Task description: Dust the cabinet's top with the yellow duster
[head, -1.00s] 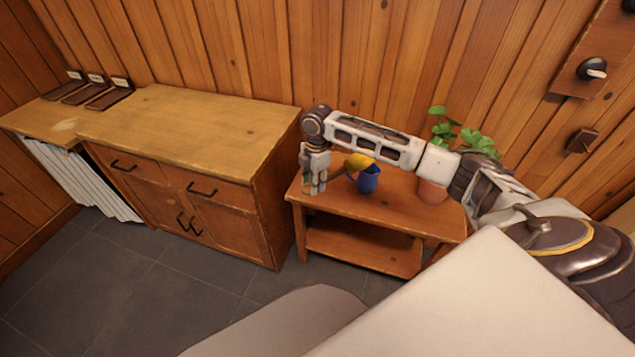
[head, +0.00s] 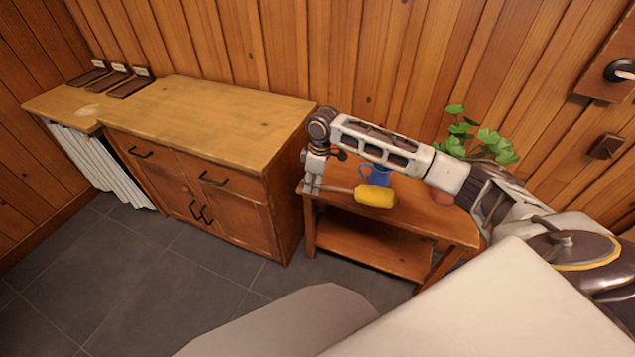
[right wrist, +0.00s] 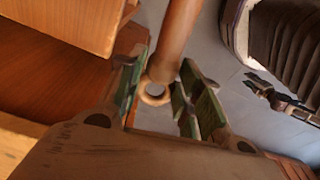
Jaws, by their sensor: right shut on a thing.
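The yellow duster (head: 375,197) has a fluffy head and a thin wooden handle. My right gripper (head: 313,188) is shut on the handle, at the left end of the low side table. The duster head points right, in front of a blue mug. In the right wrist view the wooden handle (right wrist: 178,42) runs between the fingers. The wooden cabinet (head: 212,118) stands left of the gripper, with a bare, worn top. A lower wooden surface (head: 65,100) joins it at the left and bears a pale patch (head: 88,110). My left gripper is not in the head view.
The side table (head: 425,222) holds the blue mug (head: 377,172) and a leafy potted plant (head: 480,140). Several dark stands (head: 130,86) with pale labels are along the wall at the far left. The tiled floor in front is clear.

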